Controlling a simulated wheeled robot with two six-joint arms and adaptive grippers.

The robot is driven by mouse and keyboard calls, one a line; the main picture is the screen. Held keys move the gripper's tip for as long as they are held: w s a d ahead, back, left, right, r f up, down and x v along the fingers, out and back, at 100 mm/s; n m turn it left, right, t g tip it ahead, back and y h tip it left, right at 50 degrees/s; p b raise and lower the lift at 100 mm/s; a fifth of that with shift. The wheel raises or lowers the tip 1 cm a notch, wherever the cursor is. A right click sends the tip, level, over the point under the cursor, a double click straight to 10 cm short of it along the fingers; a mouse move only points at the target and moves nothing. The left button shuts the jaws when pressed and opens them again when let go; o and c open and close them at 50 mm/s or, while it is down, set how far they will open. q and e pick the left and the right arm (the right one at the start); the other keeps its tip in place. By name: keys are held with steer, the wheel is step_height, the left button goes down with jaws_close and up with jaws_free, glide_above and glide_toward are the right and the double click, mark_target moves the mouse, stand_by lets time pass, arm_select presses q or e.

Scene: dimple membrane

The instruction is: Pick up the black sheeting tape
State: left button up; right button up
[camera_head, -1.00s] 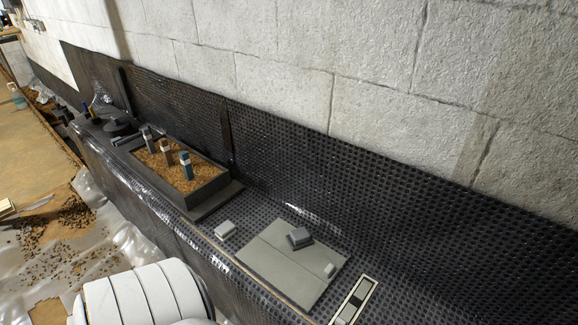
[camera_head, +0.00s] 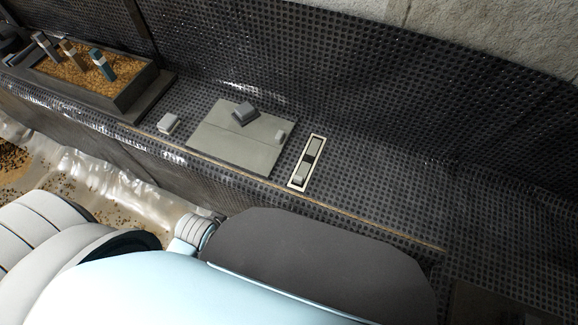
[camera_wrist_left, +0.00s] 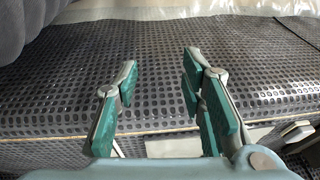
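I cannot make out the black sheeting tape for certain in the current views. A dark object (camera_head: 10,42) is cut off at the left edge of the head view, beside the planter, and I cannot tell what it is. My left gripper (camera_wrist_left: 160,85) shows in the left wrist view, with its green-padded fingers spread apart and nothing between them. It is over the black dimpled membrane (camera_wrist_left: 160,55). The left gripper's fingers are not visible in the head view, where large white and grey parts of my own body fill the foreground. My right gripper is not in view.
A dark planter (camera_head: 128,92) of brown chips holds three upright capped sticks. A grey board (camera_head: 225,145) bears small grey blocks. A small pale block (camera_head: 168,123) and a narrow framed tray (camera_head: 300,182) flank it. The membrane ledge (camera_head: 390,190) to the right is clear.

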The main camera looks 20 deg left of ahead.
arm_select(q)
step_height(320, 180, up, 7)
steer(key=w+m, duration=0.1)
steer(key=w, duration=0.1)
step_height(320, 180, up, 5)
steer(key=m+g+h, duration=0.1)
steer(key=m+g, duration=0.2)
steer(key=m, duration=1.3)
glide_above(298, 177)
steer(key=shift+m, duration=0.5)
steer(key=f+b, duration=0.1)
steer(key=f, duration=0.1)
steer(key=f+b, duration=0.1)
steer(key=f, duration=0.2)
steer(key=f+b, duration=0.2)
steer(key=f, duration=0.1)
steer(key=shift+w+d+f, duration=0.15)
steer(key=shift+w+d, duration=0.1)
steer(key=shift+d, duration=0.05)
steer(key=f+b, duration=0.1)
steer(key=f, duration=0.1)
steer(key=f+b, duration=0.2)
steer(key=f, duration=0.1)
steer(key=shift+s+a+f, duration=0.25)
steer(key=shift+s+f, duration=0.05)
steer(key=shift+r, duration=0.1)
steer(key=shift+c, duration=0.2)
jaws_close()
